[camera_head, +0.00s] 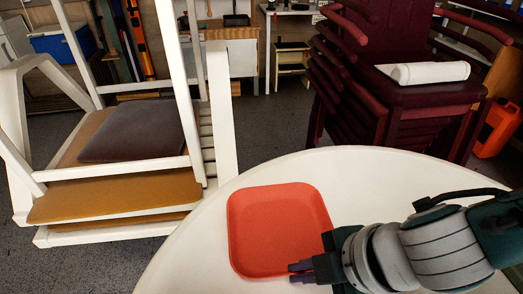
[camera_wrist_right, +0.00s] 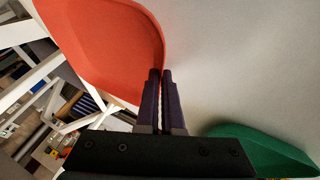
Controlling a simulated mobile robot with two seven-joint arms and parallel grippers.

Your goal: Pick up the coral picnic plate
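The coral picnic plate (camera_head: 275,225) is a square tray with rounded corners and a raised rim. It is on the white table in the head view, near the table's left edge. My right gripper (camera_head: 295,272) is at its near right corner. In the right wrist view the plate (camera_wrist_right: 105,45) fills the upper left. There my right gripper (camera_wrist_right: 161,75) has its fingers almost together, with the plate's rim running in between the tips. It looks shut on that rim, though the contact is partly hidden by the fingers. My left gripper is not in view.
The white table (camera_head: 370,165) is bare beyond the plate. A green object (camera_wrist_right: 265,150) lies at the right wrist view's lower right. White chairs (camera_head: 120,200) stand left of the table. Dark red stacked chairs (camera_head: 410,100) stand behind it, with a white roll (camera_head: 430,72) on top.

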